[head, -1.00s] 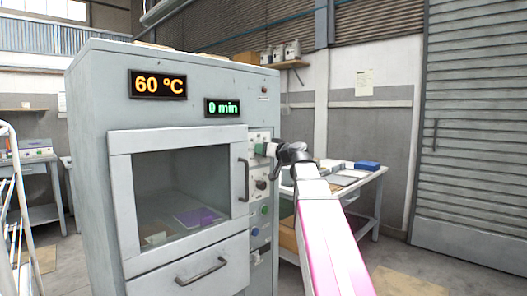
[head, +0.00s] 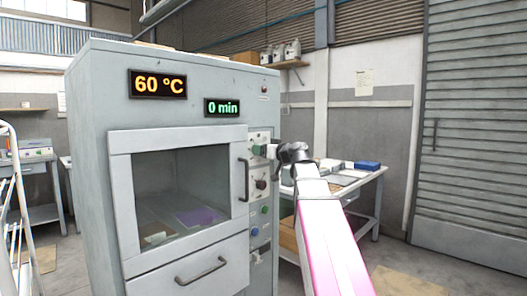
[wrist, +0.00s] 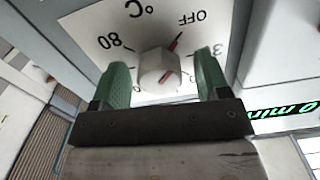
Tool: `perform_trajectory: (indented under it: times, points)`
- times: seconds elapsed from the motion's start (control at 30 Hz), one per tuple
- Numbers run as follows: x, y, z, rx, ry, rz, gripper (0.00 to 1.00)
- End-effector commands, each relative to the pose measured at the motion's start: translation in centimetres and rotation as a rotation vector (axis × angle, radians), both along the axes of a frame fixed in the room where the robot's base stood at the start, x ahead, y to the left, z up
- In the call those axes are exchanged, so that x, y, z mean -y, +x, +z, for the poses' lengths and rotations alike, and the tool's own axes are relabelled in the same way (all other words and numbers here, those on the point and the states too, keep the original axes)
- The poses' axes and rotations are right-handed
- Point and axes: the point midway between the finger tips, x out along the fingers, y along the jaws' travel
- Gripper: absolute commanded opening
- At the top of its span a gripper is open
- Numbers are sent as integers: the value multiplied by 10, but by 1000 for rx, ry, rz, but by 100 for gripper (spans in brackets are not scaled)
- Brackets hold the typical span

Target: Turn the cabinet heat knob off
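The heat knob (wrist: 158,70) is a pale round knob on a white dial plate (wrist: 100,22) marked °C, 80 and OFF. A red pointer line above the knob runs toward the OFF mark (wrist: 192,17). My gripper (wrist: 163,62) has green fingers, one on each side of the knob. Small gaps show between fingers and knob, so it looks open around it. In the head view my gripper (head: 266,150) is at the upper control panel of the grey cabinet (head: 92,160) and hides the knob. The cabinet's temperature display (head: 158,84) reads 60 °C.
A green display (head: 222,107) reads 0 min. A door handle (head: 243,180) stands close left of my gripper. A lower knob (head: 261,184) and several buttons sit below it. A table (head: 372,182) with boxes stands behind my arm.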

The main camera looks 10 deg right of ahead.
Motion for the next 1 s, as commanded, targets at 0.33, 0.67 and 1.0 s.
perform_trajectory:
  times: [0.33, 0.67, 1.0]
  points:
    - [6, -7, 1, 1, 3, -2, 69]
    - [40, -56, 0, 2, 2, -3, 69]
    - [62, -85, 0, 1, 2, -1, 69]
